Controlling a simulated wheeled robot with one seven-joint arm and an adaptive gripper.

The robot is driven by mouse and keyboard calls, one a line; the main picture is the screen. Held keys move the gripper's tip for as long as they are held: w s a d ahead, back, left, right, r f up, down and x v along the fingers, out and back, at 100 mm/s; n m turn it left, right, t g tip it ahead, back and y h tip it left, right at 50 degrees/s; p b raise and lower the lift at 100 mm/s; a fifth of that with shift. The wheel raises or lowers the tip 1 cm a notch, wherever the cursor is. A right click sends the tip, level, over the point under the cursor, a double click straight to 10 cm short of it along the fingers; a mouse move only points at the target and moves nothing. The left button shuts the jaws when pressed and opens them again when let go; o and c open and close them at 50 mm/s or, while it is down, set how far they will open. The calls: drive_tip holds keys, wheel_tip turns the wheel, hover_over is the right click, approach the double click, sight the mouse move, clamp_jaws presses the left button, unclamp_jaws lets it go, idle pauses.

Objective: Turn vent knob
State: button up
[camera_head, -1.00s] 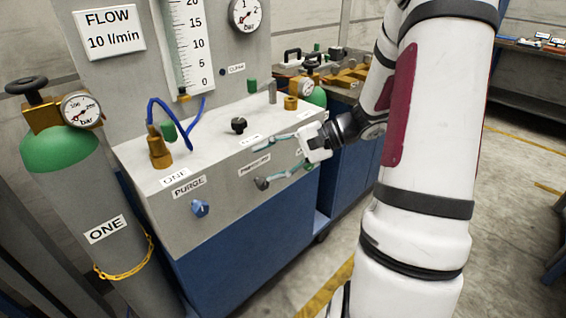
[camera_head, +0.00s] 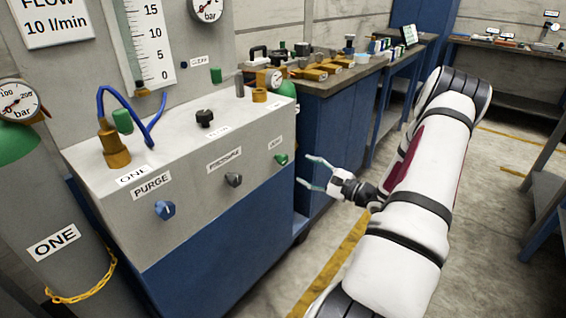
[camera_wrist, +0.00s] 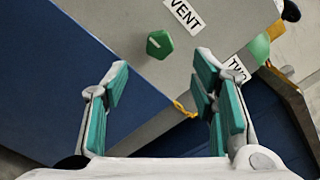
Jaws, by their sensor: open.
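The green vent knob (camera_head: 281,160) sits at the right end of the front panel, under its small label. In the wrist view the green vent knob (camera_wrist: 159,44) shows beside the VENT label (camera_wrist: 187,15), ahead of the fingers and between their lines. My gripper (camera_head: 313,173) is to the right of the knob, its two fingers spread and empty, apart from the panel. In the wrist view my gripper (camera_wrist: 160,90) shows teal pads wide apart with nothing between them.
A black knob (camera_head: 204,118) stands on top. A green-topped cylinder (camera_head: 285,90) stands behind the panel's right end. Open floor lies to the right.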

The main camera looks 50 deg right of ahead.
sight(285, 161)
drive_tip(key=w, duration=0.3)
drive_tip(key=w+b, duration=0.1)
drive_tip(key=w, duration=0.3)
drive_tip(key=w+a, duration=0.1)
drive_tip(key=w, duration=0.2)
drive_tip(key=shift+w+b, duration=0.25)
drive_tip(key=shift+b, duration=0.05)
drive_tip(key=shift+c, duration=0.4)
drive_tip(key=c, duration=1.1)
